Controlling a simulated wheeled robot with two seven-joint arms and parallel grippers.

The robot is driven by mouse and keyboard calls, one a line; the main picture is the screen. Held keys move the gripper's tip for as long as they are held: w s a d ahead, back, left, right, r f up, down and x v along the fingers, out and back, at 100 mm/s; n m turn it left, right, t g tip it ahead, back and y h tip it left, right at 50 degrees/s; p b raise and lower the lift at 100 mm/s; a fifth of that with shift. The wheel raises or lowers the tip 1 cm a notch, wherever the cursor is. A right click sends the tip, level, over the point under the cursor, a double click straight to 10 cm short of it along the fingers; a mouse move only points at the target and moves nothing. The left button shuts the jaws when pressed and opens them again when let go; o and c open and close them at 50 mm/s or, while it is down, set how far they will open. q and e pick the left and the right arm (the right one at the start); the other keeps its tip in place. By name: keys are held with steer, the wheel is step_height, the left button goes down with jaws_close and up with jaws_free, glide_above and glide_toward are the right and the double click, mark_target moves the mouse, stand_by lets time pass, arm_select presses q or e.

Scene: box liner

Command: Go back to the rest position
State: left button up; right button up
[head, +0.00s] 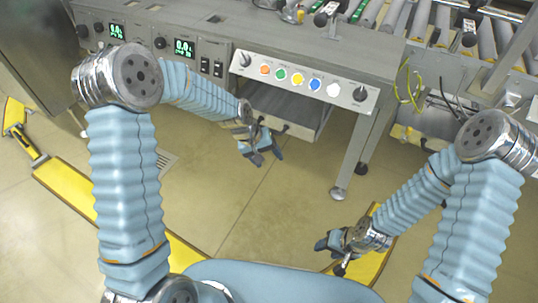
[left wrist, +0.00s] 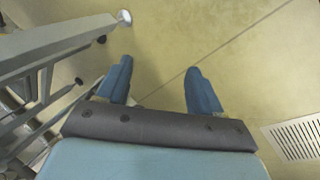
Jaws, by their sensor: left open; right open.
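My left gripper (head: 262,152) is in front of the machine bench, over the floor and close to the opening under the bench. In the left wrist view my left gripper (left wrist: 160,90) shows two blue fingers spread apart, with bare floor between them; it is open and empty. My right gripper (head: 332,250) is lower and to the right, above the yellow floor strip, near the front of my base. It is small and partly turned in the head view, and nothing shows in it.
The grey bench (head: 330,55) spans the back, with a button panel (head: 300,80) and digital displays. A bench leg (head: 350,160) stands between my arms. A roller conveyor (head: 440,22) is at the upper right. Yellow strips (head: 65,190) mark the floor. A floor grate (left wrist: 300,137) lies at right in the wrist view.

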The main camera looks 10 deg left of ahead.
stand_by(0.3)
arm_select(q)
steer(key=s+a+f+p, duration=0.1)
steer(key=s+f, duration=0.5)
steer(key=s, duration=0.4)
steer(key=s+a+f+m+p, duration=0.1)
steer(key=s+f, duration=0.5)
steer(key=s, duration=0.5)
steer(key=shift+a+f+g+p, duration=0.15)
steer(key=shift+f+g+p, duration=0.15)
steer(key=shift+w, duration=0.1)
steer(key=shift+d+r, duration=0.2)
steer(key=shift+r, duration=0.15)
